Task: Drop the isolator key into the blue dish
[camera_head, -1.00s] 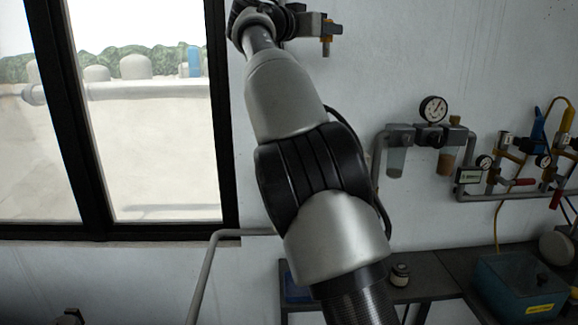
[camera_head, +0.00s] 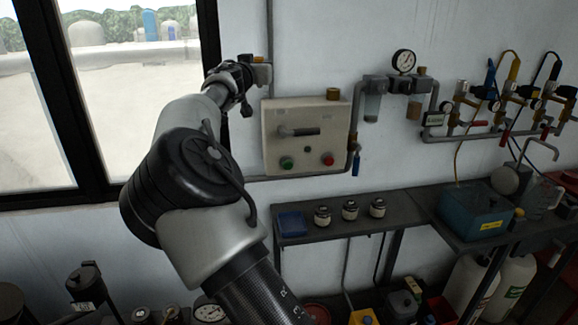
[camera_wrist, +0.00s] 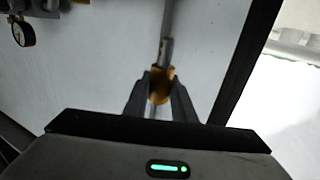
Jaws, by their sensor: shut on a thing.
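The blue dish (camera_head: 291,224) sits at the left end of the dark wall shelf in the head view. It is a shallow square tray and looks empty. My gripper (camera_head: 265,73) is high above and slightly left of it, near the wall beside the window. In the wrist view my gripper (camera_wrist: 160,92) is shut on a brass-coloured piece (camera_wrist: 159,82), which I take to be the isolator key. A grey pipe shows beyond it, and I cannot tell how much of the grey belongs to the key. The dish is not in the wrist view.
A beige switch box (camera_head: 305,150) with a lever and green and red buttons is on the wall between my gripper and the shelf. Several small jars (camera_head: 350,210) stand right of the dish. A teal box (camera_head: 474,212) stands farther right.

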